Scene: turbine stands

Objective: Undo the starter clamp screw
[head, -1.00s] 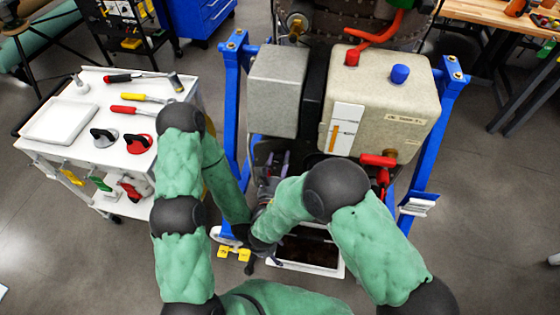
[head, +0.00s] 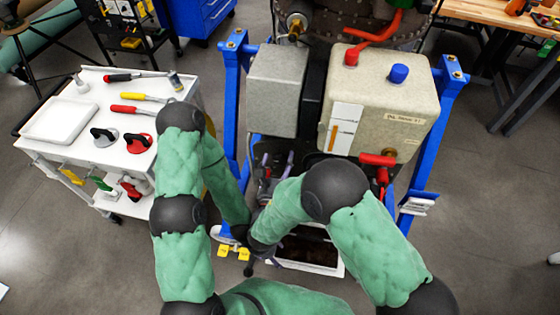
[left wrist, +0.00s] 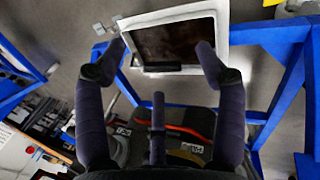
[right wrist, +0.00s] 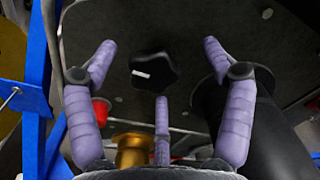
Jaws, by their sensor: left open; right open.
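A black star-shaped knob (right wrist: 153,70) with a white mark, which looks like the clamp screw, sits on a dark grey panel in the right wrist view. My right gripper (right wrist: 160,80) is open, its purple fingers spread on both sides of the knob and below it. No finger visibly touches the knob. In the head view this gripper (head: 277,165) is under the front of the turbine, and the knob is hidden. My left gripper (left wrist: 155,65) is open and empty, its fingers framing a white-rimmed dark tray (left wrist: 226,25). In the head view it is low, beside the tray (head: 338,268).
Blue stand posts (head: 232,100) flank the turbine. A grey box (head: 277,90) and a beige tank (head: 425,90) overhang the work area. A brass fitting (right wrist: 130,152) and a red part (right wrist: 101,110) are near my right fingers. A white tool cart (head: 65,150) stands left. My forearms cross closely.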

